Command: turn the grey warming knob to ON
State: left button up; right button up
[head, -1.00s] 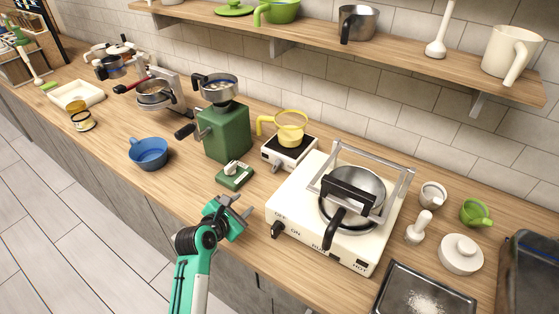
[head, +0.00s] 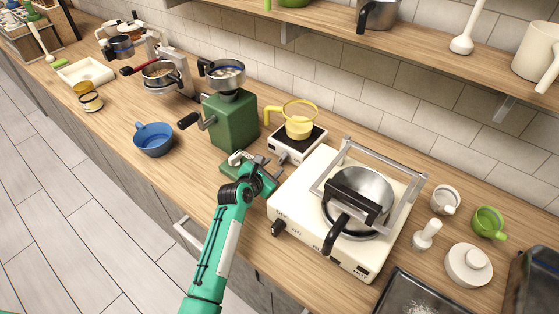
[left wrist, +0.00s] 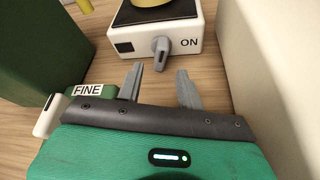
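The grey knob (left wrist: 161,53) is on the front face of the small white warmer (left wrist: 211,22), with the word ON to its right. The knob's lever stands roughly upright in the left wrist view, not turned toward ON. In the head view the warmer (head: 284,151) carries a yellow pot (head: 299,127); I cannot make out the knob there. My left gripper (left wrist: 159,72) is open and empty, its two fingers apart just short of the knob, one on each side. In the head view the left gripper (head: 264,172) is just in front of the warmer. My right gripper is not in view.
A green grinder (head: 233,122) stands left of the warmer, with a small green block (head: 233,164) marked FINE beside my gripper. A blue bowl (head: 154,140) sits farther left.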

aim_at(280, 162)
pick_arm(q)
jog(key=shift+x, duration=2.55)
jog(key=shift+c, duration=0.3)
grip_shut()
